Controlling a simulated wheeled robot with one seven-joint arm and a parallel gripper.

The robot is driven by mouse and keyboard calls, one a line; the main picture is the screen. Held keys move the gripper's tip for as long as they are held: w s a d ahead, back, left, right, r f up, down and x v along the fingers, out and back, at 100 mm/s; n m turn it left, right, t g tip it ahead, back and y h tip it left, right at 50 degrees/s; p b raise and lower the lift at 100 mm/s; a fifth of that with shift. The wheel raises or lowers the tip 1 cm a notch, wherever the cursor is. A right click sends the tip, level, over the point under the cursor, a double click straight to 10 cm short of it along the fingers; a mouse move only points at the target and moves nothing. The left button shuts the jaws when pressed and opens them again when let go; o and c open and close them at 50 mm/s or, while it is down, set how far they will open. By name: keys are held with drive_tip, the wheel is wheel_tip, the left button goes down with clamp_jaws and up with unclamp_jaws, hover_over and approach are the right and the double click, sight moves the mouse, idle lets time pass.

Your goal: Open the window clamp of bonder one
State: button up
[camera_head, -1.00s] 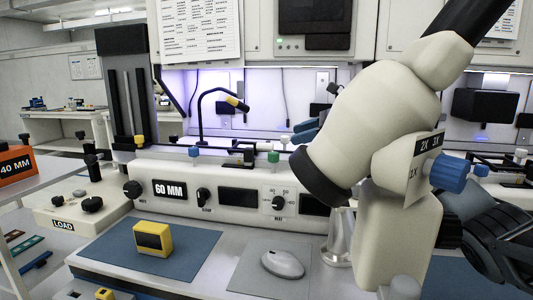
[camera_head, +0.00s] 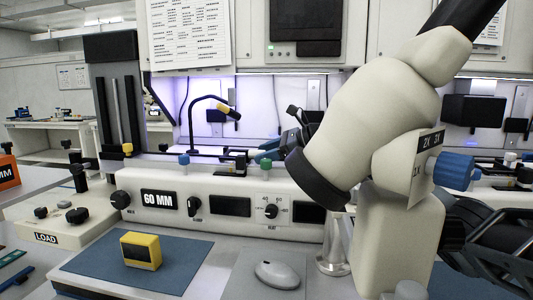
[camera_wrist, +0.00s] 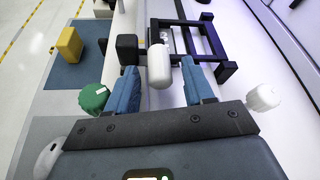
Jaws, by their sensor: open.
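Bonder one is likely the long white machine with the 60 MM label (camera_head: 159,199); no number shows on it. My gripper (camera_wrist: 160,85) is open, its blue fingers on either side of a white rounded handle (camera_wrist: 158,65). I cannot tell whether they touch it. Beyond them is a black frame (camera_wrist: 200,40), which looks like the window clamp; I cannot tell whether it is open or shut. In the head view my gripper (camera_head: 267,153) is partly hidden behind the microscope, over the machine's top near a green knob (camera_head: 270,168). The green knob (camera_wrist: 93,98) is left of the fingers in the wrist view.
The cream microscope (camera_head: 375,125) stands in front on the right. A white knob (camera_wrist: 263,97) is right of my fingers. A blue-capped post (camera_head: 183,160) and a bent lamp (camera_head: 205,110) stand left. A yellow block (camera_head: 141,250) and mouse (camera_head: 277,274) lie in front.

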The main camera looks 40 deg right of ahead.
drive_tip(key=shift+c, duration=0.2)
clamp_jaws()
idle(0.4)
